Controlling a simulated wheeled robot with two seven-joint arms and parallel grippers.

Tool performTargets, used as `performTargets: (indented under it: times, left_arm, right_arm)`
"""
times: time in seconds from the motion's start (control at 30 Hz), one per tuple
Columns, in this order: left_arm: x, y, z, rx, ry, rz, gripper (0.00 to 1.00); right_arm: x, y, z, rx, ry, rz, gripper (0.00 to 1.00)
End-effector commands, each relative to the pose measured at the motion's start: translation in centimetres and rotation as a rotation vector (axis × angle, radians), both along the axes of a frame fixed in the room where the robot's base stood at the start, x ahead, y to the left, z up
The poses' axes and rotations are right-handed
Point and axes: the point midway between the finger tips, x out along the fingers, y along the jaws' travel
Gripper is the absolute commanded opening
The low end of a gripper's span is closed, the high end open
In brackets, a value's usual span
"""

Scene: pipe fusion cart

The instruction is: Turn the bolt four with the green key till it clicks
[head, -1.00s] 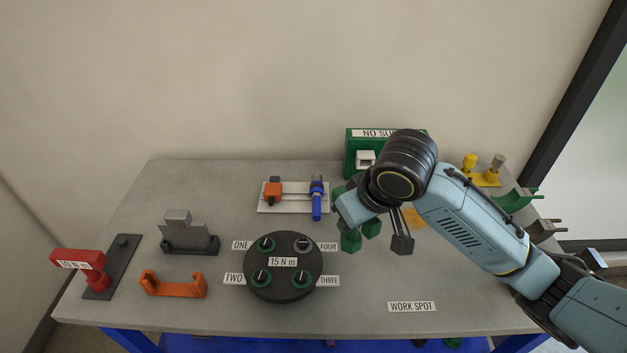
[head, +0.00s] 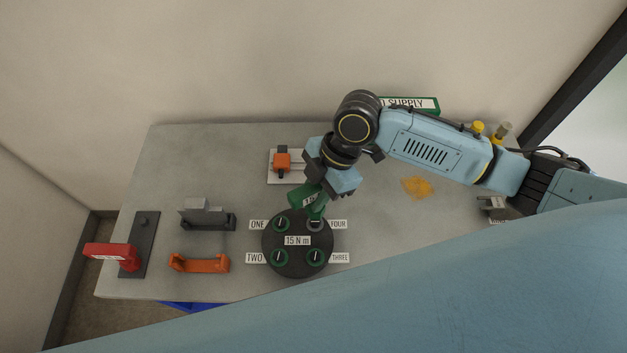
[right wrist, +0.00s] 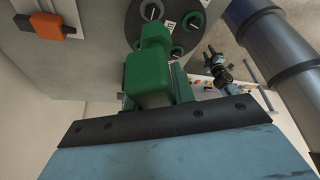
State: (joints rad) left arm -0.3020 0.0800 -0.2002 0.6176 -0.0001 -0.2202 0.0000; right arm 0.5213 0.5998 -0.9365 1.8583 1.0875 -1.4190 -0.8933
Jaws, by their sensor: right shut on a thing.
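The green key (head: 306,198) is in my right gripper (head: 326,182), which is shut on it, just behind the dark round plate (head: 298,270) marked 15 N m. The key's lower end hangs close to bolt four (head: 315,225); I cannot tell whether they touch. Bolt four has a grey ring, while bolts one, two and three have green rings. In the right wrist view the green key (right wrist: 150,78) points toward the plate (right wrist: 188,8) and hides part of it. My left gripper is not in view.
A red 10 N m tool (head: 110,252) stands at left, near an orange cradle (head: 199,264) and a grey block (head: 207,214). An orange clamp (head: 282,162) sits behind the plate. A yellow patch (head: 417,187) lies at right. My own blue arm covers the lower right.

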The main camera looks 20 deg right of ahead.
Motion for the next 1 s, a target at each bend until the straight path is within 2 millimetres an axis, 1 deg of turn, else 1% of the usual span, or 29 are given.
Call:
performTargets:
  times: [0.37, 0.57, 1.0]
  left_arm:
    - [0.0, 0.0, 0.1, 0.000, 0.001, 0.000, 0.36]
    - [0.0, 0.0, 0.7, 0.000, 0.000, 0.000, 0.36]
    - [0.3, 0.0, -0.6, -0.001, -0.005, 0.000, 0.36]
  right_arm:
    - [0.1, 0.0, 0.1, 0.002, -0.002, -0.002, 0.00]
    - [0.1, 0.0, 0.2, 0.004, -0.001, -0.004, 0.00]
    - [0.1, 0.0, -2.1, 0.003, -0.001, -0.004, 0.00]
